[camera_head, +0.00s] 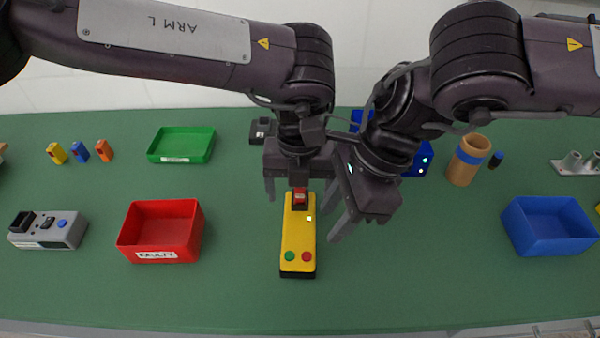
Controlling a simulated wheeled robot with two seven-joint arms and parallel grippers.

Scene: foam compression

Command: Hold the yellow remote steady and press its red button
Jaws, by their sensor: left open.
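The yellow remote (298,236) lies lengthwise on the green table, with its near end toward me. Its red button (306,257) and green button (290,256) sit side by side at the near end, both uncovered. A small lit square and a red part (300,199) are at its far end. My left gripper (298,197) is open over the far end, one finger on each side of the remote; I cannot tell whether they touch it. My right gripper (359,229) looks open and empty, to the right of the remote and clear of the red button.
A red bin (125,237) stands left of the remote, a green tray (153,155) behind it and a grey device (70,238) at far left. A blue bin (548,248) and a tan cylinder (463,172) are on the right. The table in front of the remote is clear.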

